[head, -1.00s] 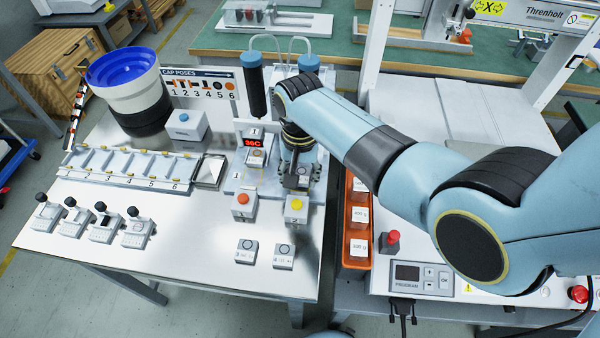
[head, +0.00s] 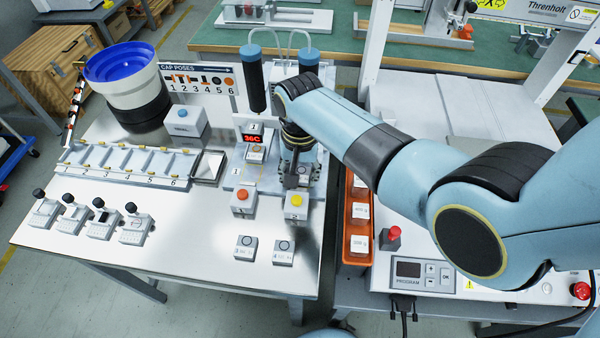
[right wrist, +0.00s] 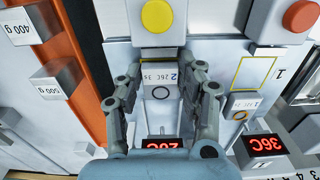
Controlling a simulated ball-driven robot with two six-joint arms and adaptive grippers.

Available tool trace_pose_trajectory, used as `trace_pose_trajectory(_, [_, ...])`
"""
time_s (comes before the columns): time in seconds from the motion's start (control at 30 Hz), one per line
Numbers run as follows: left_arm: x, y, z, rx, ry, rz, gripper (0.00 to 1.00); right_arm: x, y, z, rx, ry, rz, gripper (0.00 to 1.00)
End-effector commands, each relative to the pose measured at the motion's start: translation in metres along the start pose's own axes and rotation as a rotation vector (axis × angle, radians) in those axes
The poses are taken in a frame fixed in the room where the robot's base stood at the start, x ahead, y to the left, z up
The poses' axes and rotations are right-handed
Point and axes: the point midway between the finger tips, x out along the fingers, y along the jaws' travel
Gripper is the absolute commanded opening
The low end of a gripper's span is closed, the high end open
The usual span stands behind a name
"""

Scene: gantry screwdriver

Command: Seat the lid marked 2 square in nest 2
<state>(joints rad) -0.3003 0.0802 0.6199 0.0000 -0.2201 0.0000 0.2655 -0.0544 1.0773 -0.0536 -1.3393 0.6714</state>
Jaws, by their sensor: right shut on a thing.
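My right gripper (right wrist: 163,88) points down over the second nest, at the right of the twin-nest fixture. Its two fingers are closed on the sides of the lid marked 2 (right wrist: 162,74), a pale block with a blue 2, small print and a dark ring. In the head view, my right gripper (head: 291,180) mostly hides this lid and nest 2. I cannot tell whether the lid touches the nest floor or is level. My left gripper is not in view.
A yellow button (head: 296,200) and an orange button (head: 243,195) stand in front of the nests. Dark cylinders (head: 255,85) stand behind. An orange tray of weights (head: 358,218) lies close on the right.

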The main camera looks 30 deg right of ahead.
Motion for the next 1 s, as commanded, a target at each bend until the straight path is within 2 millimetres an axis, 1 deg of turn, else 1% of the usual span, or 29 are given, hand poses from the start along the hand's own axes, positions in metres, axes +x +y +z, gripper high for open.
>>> trace_pose_trajectory(0.07, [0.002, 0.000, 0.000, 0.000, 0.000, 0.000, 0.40, 0.002, 0.000, 0.000, 0.000, 0.000, 0.000, 0.16])
trace_pose_trajectory(0.1, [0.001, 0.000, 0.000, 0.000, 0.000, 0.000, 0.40, 0.002, 0.000, 0.000, 0.000, 0.000, 0.000, 0.40])
trace_pose_trajectory(0.3, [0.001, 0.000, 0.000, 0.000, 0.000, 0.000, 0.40, 0.001, 0.000, 0.000, 0.000, 0.000, 0.000, 0.65])
trace_pose_trajectory(0.57, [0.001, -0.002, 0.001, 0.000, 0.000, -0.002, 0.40, 0.001, 0.000, 0.000, 0.000, 0.000, 0.000, 0.65])
trace_pose_trajectory(0.67, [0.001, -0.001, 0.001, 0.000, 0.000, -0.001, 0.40, -0.006, -0.001, -0.001, 0.000, 0.001, -0.001, 0.65])
trace_pose_trajectory(0.77, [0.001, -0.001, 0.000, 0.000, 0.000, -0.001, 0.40, -0.020, -0.001, -0.001, 0.000, 0.004, -0.003, 0.65])
trace_pose_trajectory(1.0, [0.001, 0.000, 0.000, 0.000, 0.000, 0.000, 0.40, -0.074, -0.001, -0.001, 0.000, 0.004, -0.003, 0.65])
